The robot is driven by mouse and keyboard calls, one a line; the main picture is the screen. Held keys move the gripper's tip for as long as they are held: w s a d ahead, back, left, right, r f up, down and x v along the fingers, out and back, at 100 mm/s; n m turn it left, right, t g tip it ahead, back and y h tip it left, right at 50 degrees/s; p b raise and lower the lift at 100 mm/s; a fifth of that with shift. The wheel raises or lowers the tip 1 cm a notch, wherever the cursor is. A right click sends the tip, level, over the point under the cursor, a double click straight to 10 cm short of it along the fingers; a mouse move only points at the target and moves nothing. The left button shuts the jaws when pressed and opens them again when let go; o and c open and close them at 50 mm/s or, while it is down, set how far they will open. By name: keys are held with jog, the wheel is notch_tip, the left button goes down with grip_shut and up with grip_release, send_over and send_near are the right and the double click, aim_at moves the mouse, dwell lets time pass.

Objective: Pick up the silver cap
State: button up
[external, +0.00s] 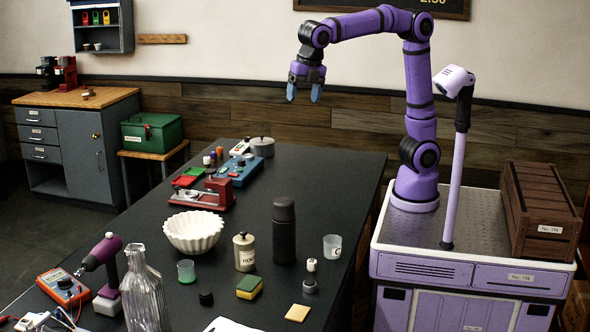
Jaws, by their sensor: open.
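My gripper (304,93) is raised high above the far right part of the black table (335,165). Its blue fingers point down, apart, with nothing between them. A small grey, silvery piece (309,288) stands near the front right of the table and may be the silver cap; it is too small to be sure. A small white-topped item (311,266) is just behind it. A short black cap (206,298) lies further left. My gripper is far from all of these.
A dark tall bottle (284,232), a cream canister (244,252), a white fluted bowl (193,232) and a clear cup (332,247) stand nearby. A yellow-green sponge (249,287) and a glass decanter (143,290) are further left. The table's right far part is clear.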

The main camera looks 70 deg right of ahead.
jog(key=s+a+f+n+g, duration=0.1)
jog(key=s+a+n, duration=0.15)
jog(key=a, duration=0.35)
jog(key=s+a+f+n, duration=0.1)
jog(key=a+f+n, duration=0.1)
jog(key=a+n, duration=0.3)
jog(key=n+g, duration=0.1)
jog(key=n, duration=0.4)
send_over(311, 283)
notch_tip(311, 283, down, 3)
jog(key=f, duration=3.7)
jog(key=shift+d, duration=0.2)
jog(key=shift+a+f, duration=0.15)
jog(key=shift+f, duration=1.15)
jog(key=shift+a+f, duration=0.1)
jog(key=shift+f, duration=1.15)
jog(key=c, duration=1.1)
jog(key=shift+o, duration=0.2)
